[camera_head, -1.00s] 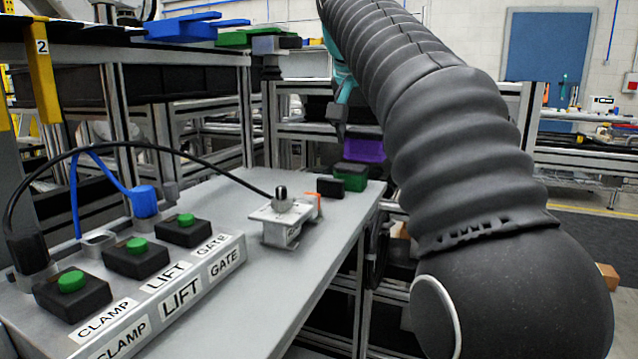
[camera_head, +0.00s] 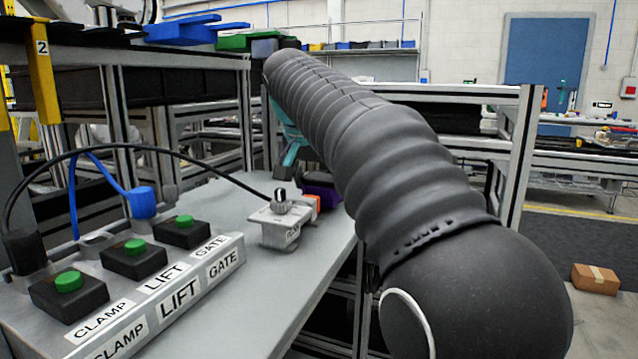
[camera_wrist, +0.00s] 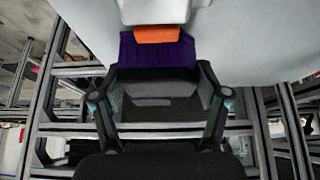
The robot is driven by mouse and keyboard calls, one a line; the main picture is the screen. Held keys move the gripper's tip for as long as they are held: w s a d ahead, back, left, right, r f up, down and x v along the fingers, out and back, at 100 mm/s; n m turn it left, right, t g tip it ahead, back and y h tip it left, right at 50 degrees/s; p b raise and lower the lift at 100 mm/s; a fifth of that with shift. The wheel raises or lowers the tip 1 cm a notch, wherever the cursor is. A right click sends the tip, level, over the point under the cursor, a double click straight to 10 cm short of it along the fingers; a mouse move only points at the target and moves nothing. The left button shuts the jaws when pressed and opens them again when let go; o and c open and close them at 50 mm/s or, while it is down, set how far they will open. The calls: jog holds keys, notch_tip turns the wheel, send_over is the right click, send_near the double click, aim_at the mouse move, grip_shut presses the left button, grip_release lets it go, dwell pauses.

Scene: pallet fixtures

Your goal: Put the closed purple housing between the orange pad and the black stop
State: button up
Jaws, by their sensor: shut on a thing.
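The purple housing (camera_wrist: 157,52) is between the fingers of my gripper (camera_wrist: 160,76) in the wrist view, and the gripper is shut on it. The orange pad (camera_wrist: 155,34), on the white fixture, appears right against or just over the housing's edge; I cannot tell whether they touch. In the head view the housing (camera_head: 322,192) is low over the bench just behind the orange pad (camera_head: 313,202), partly hidden by my arm. I cannot make out the black stop; the housing, gripper or arm may hide it.
The white fixture (camera_head: 279,226) with a knob and black cable stands on the grey bench (camera_head: 262,292). A control box (camera_head: 180,295) with green buttons, labelled CLAMP, LIFT and GATE, is at left. A cardboard box (camera_head: 595,279) lies on the floor at right.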

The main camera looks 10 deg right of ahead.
jog(key=shift+f, duration=0.35)
jog(key=shift+f+b, duration=0.25)
jog(key=shift+b, duration=0.15)
jog(key=o, duration=1.4)
jog(key=shift+f, duration=0.1)
jog(key=shift+c, duration=0.2)
jog(key=p+v, duration=0.1)
jog(key=v, duration=1.2)
jog(key=shift+w+r, duration=0.2)
jog(key=shift+r, duration=0.1)
jog(key=shift+d, duration=0.15)
